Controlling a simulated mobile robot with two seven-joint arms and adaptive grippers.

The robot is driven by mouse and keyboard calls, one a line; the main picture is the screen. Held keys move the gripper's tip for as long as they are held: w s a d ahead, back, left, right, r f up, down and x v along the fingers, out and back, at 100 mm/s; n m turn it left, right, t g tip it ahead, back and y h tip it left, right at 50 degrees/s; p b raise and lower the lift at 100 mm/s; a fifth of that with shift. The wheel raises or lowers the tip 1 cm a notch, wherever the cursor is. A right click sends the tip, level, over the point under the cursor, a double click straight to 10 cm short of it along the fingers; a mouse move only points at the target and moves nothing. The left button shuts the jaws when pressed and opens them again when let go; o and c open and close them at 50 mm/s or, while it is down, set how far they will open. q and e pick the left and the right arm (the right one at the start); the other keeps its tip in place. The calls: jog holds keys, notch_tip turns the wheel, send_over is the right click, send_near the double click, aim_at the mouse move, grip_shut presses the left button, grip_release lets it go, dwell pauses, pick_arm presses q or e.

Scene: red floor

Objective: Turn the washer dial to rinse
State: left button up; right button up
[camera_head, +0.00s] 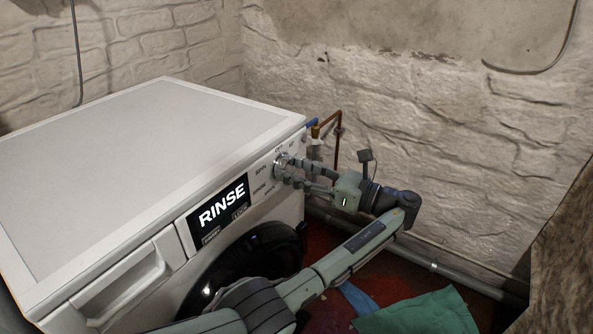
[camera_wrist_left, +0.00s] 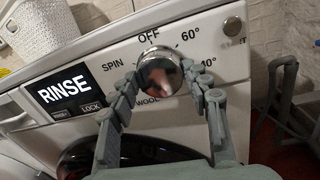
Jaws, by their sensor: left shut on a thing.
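The white washer (camera_head: 150,130) stands against the wall with its control panel facing right. Its round silver dial (camera_wrist_left: 160,72) sits among printed labels, including SPIN, OFF and 60°. In the head view, the fingers partly cover the dial (camera_head: 281,160). The black display (camera_head: 221,212) reads RINSE, and it reads the same in the left wrist view (camera_wrist_left: 65,88). My left gripper (camera_head: 284,170) is shut on the dial, with one finger at each side of it in the left wrist view (camera_wrist_left: 160,78). The dial's pointer mark cannot be made out. My right gripper does not show.
A drawer handle (camera_head: 125,285) and the dark round door (camera_head: 250,265) are on the washer's front. Pipes (camera_head: 338,140) run along the wall behind my left gripper. A green cloth (camera_head: 425,315) lies low at the right. A white woven basket (camera_wrist_left: 55,25) shows beyond the panel.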

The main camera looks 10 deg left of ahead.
pick_arm(q)
jog(key=o, duration=1.2)
jog(key=shift+c, duration=0.2)
jog(key=shift+r, duration=0.1)
notch_tip(320, 180, up, 10)
jog(key=shift+f, duration=0.2)
notch_tip(320, 180, down, 10)
jog(key=shift+r, duration=0.1)
